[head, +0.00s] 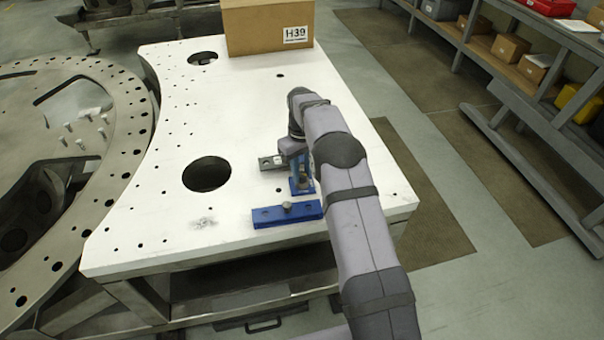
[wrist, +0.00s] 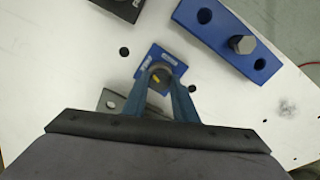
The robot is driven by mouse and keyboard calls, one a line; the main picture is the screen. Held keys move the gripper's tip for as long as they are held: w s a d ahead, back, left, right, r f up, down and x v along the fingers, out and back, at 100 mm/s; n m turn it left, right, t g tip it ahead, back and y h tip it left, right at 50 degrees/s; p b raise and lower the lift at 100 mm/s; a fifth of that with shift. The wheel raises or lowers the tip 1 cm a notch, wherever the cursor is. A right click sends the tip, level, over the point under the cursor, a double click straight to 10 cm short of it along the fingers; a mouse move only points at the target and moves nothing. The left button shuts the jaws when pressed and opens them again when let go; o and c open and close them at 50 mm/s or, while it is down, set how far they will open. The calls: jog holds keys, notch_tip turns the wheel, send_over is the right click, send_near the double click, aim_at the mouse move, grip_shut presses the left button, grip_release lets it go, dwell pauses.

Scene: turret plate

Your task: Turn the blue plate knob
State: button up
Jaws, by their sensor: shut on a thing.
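In the head view my gripper (head: 301,180) points down at the blue plate (head: 306,193), and the arm and fingers hide the knob there. The plate sits askew in the wrist view, with small labels on it.
A long blue block (head: 270,216) with a bolt head (head: 287,206) lies nearby, nearer the table's front edge. A grey plate (head: 268,163) lies behind my gripper. A cardboard box (head: 258,28) stands at the far edge of the white table (head: 150,215), which has a large hole (head: 206,175).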

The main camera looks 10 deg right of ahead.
aim_at(301, 174)
jog(key=m+b, duration=0.1)
jog(key=m, duration=0.5)
jog(key=shift+w, duration=0.1)
jog(key=m, duration=0.7)
dwell(0.4)
jog(key=o, duration=1.1)
jog(key=shift+r, duration=0.15)
jog(key=shift+r+b, duration=0.6)
notch_tip(301, 174, up, 5)
jog(key=shift+r+b, duration=0.1)
jog(key=shift+b, duration=0.55)
jog(key=shift+r, duration=0.4)
